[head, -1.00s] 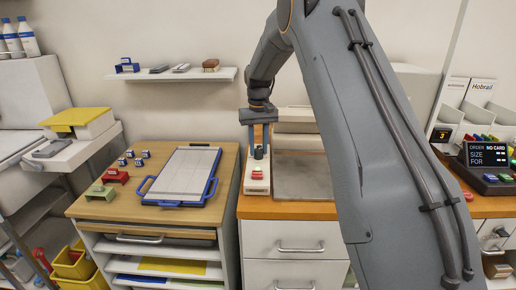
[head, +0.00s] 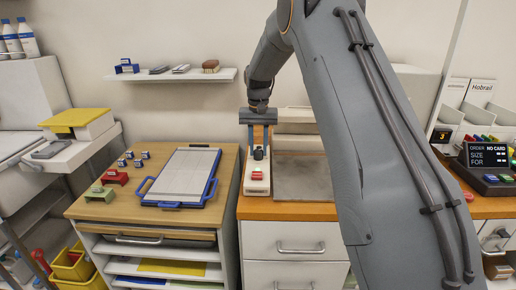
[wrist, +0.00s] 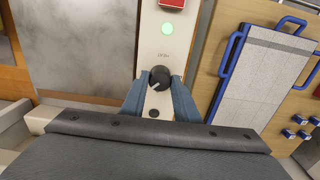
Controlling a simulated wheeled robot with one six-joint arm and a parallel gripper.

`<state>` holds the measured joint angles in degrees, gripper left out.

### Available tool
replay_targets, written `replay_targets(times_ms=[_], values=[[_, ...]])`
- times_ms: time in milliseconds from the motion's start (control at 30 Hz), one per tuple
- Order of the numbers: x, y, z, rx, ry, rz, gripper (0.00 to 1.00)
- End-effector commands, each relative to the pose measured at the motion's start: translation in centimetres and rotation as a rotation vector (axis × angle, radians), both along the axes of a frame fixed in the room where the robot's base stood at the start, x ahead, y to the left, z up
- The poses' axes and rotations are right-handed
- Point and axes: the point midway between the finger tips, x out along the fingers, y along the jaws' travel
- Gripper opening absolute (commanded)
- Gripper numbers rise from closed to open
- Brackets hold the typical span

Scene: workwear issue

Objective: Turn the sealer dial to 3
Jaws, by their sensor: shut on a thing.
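The sealer's control strip (head: 257,187) is a narrow pale panel on the orange-topped counter. Its dial is a dark round knob (wrist: 160,77) in the wrist view, with a light pointer mark toward the lower left as pictured. The dial also shows small in the head view (head: 259,153). My gripper (wrist: 159,82) has its two blue fingers shut on the dial, one on each side. A lit green lamp (wrist: 167,28) and a red part (wrist: 172,3) sit on the same strip. Scale numbers around the dial are not readable.
A grey plate (head: 303,177) lies right of the strip. A blue-framed board (head: 187,172) lies on the wooden cabinet to the left. A wall shelf (head: 170,75) is behind. An order display (head: 489,156) stands at right. My arm hides part of the counter.

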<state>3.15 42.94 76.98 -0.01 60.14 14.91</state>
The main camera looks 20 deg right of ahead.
Motion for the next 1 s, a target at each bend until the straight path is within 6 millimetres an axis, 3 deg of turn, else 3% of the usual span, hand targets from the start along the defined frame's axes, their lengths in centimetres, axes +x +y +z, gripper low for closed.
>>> replay_targets(times_ms=[33,67,167,533,1000], values=[[0.1,0.0,0.2,0.0,-0.004,0.0,0.05],[0.1,0.0,0.2,0.0,-0.004,0.0,0.29],[0.1,0.0,0.1,0.0,-0.004,0.001,0.46],[0.1,0.0,0.5,0.0,-0.004,0.001,0.47],[0.2,0.0,7.0,0.0,-0.004,0.001,0.47]])
